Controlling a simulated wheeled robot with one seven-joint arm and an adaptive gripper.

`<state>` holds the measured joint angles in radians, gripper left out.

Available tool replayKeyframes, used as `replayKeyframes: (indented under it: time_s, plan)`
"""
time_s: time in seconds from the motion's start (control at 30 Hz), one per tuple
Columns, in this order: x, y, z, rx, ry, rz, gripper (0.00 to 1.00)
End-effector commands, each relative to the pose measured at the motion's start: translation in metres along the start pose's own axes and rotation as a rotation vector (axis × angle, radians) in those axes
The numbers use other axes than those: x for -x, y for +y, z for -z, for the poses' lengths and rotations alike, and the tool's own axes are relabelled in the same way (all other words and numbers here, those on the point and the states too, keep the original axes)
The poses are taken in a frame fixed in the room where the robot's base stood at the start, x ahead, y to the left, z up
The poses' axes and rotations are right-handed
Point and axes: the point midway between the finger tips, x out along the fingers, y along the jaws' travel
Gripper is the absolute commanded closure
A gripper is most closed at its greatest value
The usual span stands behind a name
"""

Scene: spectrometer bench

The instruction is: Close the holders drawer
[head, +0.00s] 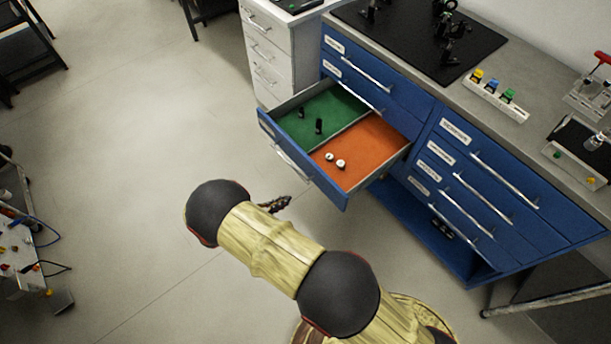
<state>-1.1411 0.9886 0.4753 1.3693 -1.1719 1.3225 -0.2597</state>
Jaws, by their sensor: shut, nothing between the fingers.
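The holders drawer (296,173) is blue and stands pulled well out of the blue bench cabinet. Its floor has a green section (345,103) with two small black holders and an orange section (380,146) with two small white round pieces. A silver bar handle (291,165) runs along its front. Drawer labels are too small to read. My gripper (284,202) is a small dark shape at the end of my yellow arm, shut and empty. In the picture it appears just below the drawer front, apart from the handle; its exact distance is hard to judge.
Other blue drawers (490,188) are shut on the right. A black optics board (420,40) and a rack of coloured bottles (497,98) stand on the bench top. A white drawer unit (268,45) stands left of the cabinet.

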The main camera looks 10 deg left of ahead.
Motion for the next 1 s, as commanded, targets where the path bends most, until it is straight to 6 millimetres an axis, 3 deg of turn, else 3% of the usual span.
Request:
replayKeyframes:
  time_s: [0.1,0.27,0.8,1.0]
  plan:
    - [0.0,0.012,-0.012,0.037,-0.045,-0.037,1.0]
    - [-0.011,0.011,-0.015,0.055,-0.053,-0.03,1.0]
    - [-0.109,0.014,-0.021,0.051,-0.051,-0.028,1.0]
    - [-0.13,0.015,-0.029,0.052,-0.05,-0.029,1.0]
